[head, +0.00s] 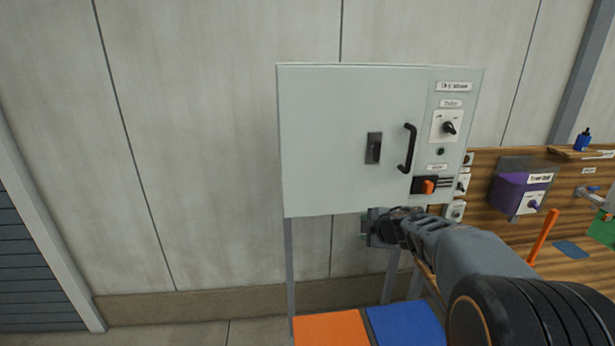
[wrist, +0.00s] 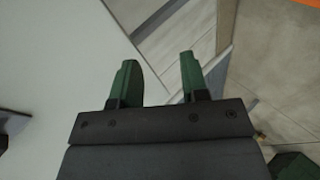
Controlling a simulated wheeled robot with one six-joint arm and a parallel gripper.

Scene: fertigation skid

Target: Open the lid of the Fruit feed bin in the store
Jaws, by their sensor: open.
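No bin labelled Fruit feed shows in either view. A pale grey cabinet (head: 335,140) labelled "Dry store" stands against the wall on legs, its door shut. The door has a black bar handle (head: 408,149) and a dark latch plate (head: 374,148). A label panel at its right carries a black rotary knob (head: 449,127) and an orange switch (head: 428,186). My gripper (head: 368,226) appears just below the cabinet's lower edge in the head view. In the wrist view its green fingers (wrist: 158,72) are apart with nothing between them. A pale panel fills the left there.
An orange surface (head: 330,328) and a blue one (head: 402,322) lie low below the cabinet. Floor at left is clear.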

